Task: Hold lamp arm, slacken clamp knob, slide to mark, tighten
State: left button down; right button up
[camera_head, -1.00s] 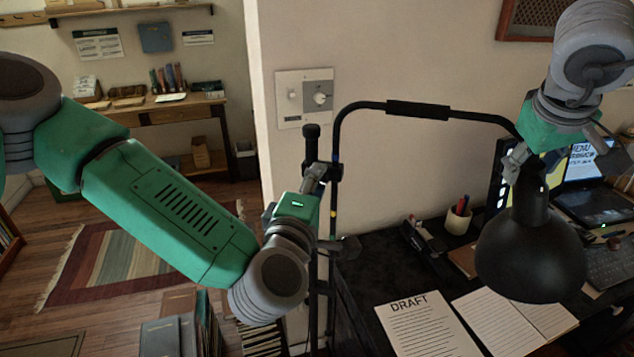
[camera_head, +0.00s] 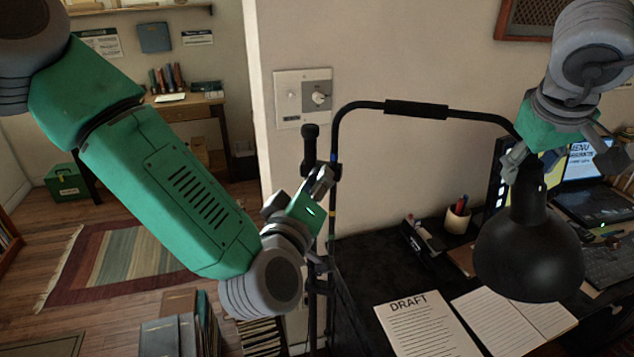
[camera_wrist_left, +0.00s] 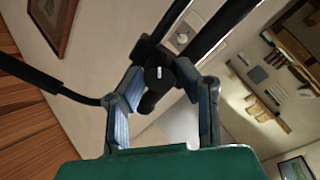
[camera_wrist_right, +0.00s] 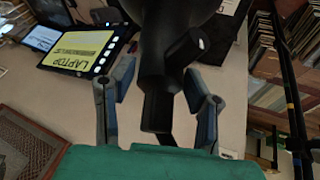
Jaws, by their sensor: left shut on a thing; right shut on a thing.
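The black desk lamp (camera_head: 528,245) hangs shade-down at the right, on a bent black lamp arm (camera_head: 418,109) with a thicker sleeve. The arm runs left to an upright pole (camera_head: 332,222) with coloured bands. The dark clamp (camera_head: 334,172) sits on the pole. My left gripper (camera_head: 321,180) is shut at the clamp; the left wrist view shows the clamp knob (camera_wrist_left: 158,76) between its fingers. My right gripper (camera_head: 516,160) is shut on the lamp's neck, which stands between the fingers in the right wrist view (camera_wrist_right: 155,100). The exact finger contacts are partly hidden.
The dark desk (camera_head: 365,262) below holds a DRAFT sheet (camera_head: 420,325), an open notebook (camera_head: 512,325), a pen cup (camera_head: 457,215) and a laptop (camera_head: 590,190). A wall switch plate (camera_head: 302,98) is behind the pole. Books (camera_head: 185,325) stand at lower left.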

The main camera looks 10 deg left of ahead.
pick_arm(q)
jog(key=shift+s+f, duration=0.1)
jog(key=shift+f, duration=0.3)
jog(key=c, duration=1.2)
grip_release()
jog(key=shift+r, duration=0.15)
jog(key=shift+r, duration=0.1)
pick_arm(e)
jog(key=o, duration=1.4)
pick_arm(q)
jog(key=v, duration=1.1)
jog(key=shift+s, duration=0.4)
pick_arm(e)
jog(key=shift+s+d, duration=0.1)
